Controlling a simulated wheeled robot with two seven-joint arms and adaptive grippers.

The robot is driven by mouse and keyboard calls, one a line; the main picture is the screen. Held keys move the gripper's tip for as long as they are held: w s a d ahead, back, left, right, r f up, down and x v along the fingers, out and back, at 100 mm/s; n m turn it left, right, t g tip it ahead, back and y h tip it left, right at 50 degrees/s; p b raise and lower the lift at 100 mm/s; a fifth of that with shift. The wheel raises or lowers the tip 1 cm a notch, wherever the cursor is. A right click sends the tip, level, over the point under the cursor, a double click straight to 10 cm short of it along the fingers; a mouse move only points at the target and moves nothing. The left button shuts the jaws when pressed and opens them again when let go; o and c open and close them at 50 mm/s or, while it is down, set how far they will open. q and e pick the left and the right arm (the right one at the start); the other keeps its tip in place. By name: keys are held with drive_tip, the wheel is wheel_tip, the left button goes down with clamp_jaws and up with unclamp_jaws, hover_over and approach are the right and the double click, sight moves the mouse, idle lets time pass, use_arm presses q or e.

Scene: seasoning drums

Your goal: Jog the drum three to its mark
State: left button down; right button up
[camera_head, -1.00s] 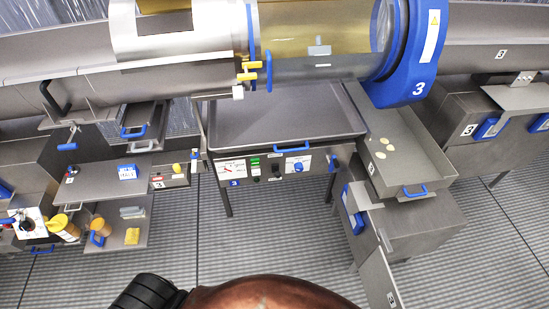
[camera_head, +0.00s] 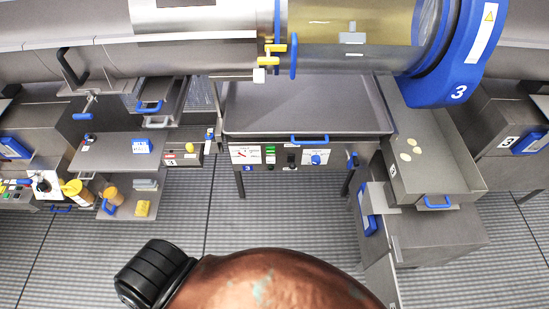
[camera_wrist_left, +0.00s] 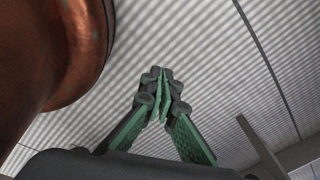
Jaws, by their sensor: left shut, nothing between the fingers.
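Drum three is the large horizontal cylinder at the top of the head view, with a see-through amber section (camera_head: 350,22) and a blue end ring (camera_head: 455,60) marked 3. Yellow pieces (camera_head: 275,48) and a blue handle sit at the left edge of the amber section. Below it, a control panel (camera_head: 291,157) marked 3 carries a dial, green and black controls and a blue knob (camera_head: 315,159). My left gripper (camera_wrist_left: 162,85) shows only in the left wrist view, its green fingers together and empty above the grey floor. My right gripper is not in view.
A wide grey tray (camera_head: 305,128) lies under the drum, above the panel. At left, a low shelf (camera_head: 85,208) holds jars and a yellow sponge. Ribbed floor is open before the panel.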

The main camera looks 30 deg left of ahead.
use_arm(q)
drive_tip(key=w+r+m+t+y+b, duration=0.1)
drive_tip(key=w+r+m+t+b, duration=0.1)
drive_tip(key=w+r+m, duration=0.6)
drive_tip(key=w+d+r+m+t+y+b, duration=0.1)
drive_tip(key=w+r+m+t+y+b, duration=0.2)
drive_tip(key=w, duration=1)
drive_tip(key=w+r+m+t, duration=0.2)
drive_tip(key=w+r+m, duration=0.4)
drive_tip(key=w, duration=0.4)
drive_tip(key=w+d+r+m+t+y+b, duration=0.1)
drive_tip(key=w+r+m+t, duration=0.1)
drive_tip(key=r, duration=0.8)
drive_tip(key=w+d+r+m+t+y+b, duration=0.1)
drive_tip(key=w+r+m+t+y, duration=0.1)
drive_tip(key=r, duration=0.8)
drive_tip(key=w+d+r+m+t+y+b, duration=0.1)
drive_tip(key=w+r+m+t, duration=0.1)
drive_tip(key=r, duration=0.8)
drive_tip(key=shift+w+r+m+t+y, duration=0.2)
drive_tip(key=shift+w+m+t+y, duration=0.15)
drive_tip(key=shift+w+m, duration=0.45)
drive_tip(key=shift+w, duration=0.25)
drive_tip(key=b, duration=0.1)
approach(274, 151)
drive_tip(key=x, duration=0.6)
drive_tip(key=shift+w+a, duration=0.15)
drive_tip(key=shift+w, duration=0.25)
